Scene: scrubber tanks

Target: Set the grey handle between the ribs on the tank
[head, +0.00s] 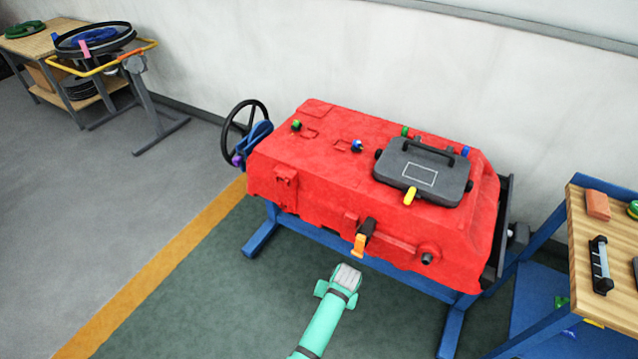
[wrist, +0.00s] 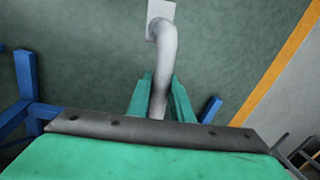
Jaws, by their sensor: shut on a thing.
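The grey handle (wrist: 163,60) is a bent light-grey bar with a flat pale plate at its far end. My gripper (wrist: 160,98) is shut on it, with a green finger on each side of the bar. In the head view my gripper (head: 337,291) is low in front of the tank, apart from it, and the handle (head: 348,276) shows as a small pale piece at its tip. The red tank (head: 300,165) lies on a blue stand. Small raised red ridges (head: 311,133) show on its top left; I cannot tell surely which are the ribs.
A dark grey lid (head: 420,172) with a black handle covers the tank's right top. Colored knobs and an orange-tipped lever (head: 360,244) stick out of the tank. A black handwheel (head: 244,125) is at its left. A wooden-topped cart (head: 590,245) stands right. Open floor lies left.

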